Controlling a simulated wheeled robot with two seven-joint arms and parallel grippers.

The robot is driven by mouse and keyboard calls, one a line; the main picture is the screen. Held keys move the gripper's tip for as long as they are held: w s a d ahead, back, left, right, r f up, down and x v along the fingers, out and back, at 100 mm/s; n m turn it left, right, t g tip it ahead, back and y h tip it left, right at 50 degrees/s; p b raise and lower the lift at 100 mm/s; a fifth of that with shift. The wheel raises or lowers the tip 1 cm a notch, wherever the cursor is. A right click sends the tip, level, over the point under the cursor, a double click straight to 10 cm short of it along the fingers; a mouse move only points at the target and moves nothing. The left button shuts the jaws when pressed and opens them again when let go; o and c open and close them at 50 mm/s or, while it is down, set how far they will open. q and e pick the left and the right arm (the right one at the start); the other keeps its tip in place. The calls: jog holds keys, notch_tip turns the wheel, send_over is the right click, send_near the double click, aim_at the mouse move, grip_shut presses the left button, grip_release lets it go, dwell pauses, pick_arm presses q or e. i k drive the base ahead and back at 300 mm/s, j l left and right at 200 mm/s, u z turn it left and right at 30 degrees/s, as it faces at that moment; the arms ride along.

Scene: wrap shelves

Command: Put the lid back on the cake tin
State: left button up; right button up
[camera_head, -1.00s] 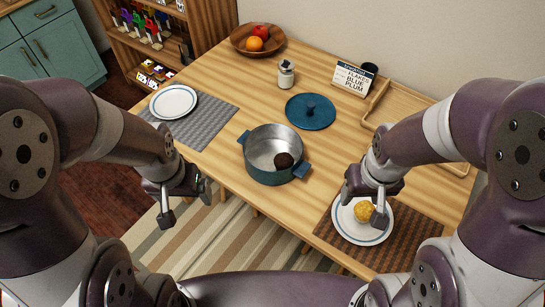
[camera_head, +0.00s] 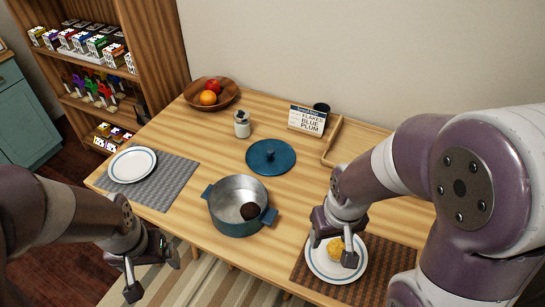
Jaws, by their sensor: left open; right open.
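The cake tin (camera_head: 235,227) looks like a blue two-handled pot. My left gripper (camera_head: 152,275) is open and empty at the table's front edge, left of and nearer than the tin. My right gripper (camera_head: 334,249) is open, with its fingers around or just above a yellow muffin (camera_head: 336,247); contact is unclear.
The muffin is on a white plate (camera_head: 318,264) on a brown mat (camera_head: 382,262). A second plate (camera_head: 132,164) lies on a grey mat (camera_head: 160,190). A shaker (camera_head: 242,124), fruit bowl (camera_head: 228,99), sign (camera_head: 307,120) and wooden tray (camera_head: 341,152) stand behind.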

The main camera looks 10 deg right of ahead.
aim_at(267, 157)
jog(key=i+j, duration=0.2)
jog(key=j, duration=0.15)
jog(key=i+j, duration=0.2)
jog(key=i+j+z, duration=0.1)
jog(key=j, duration=0.35)
jog(key=i+j, duration=0.3)
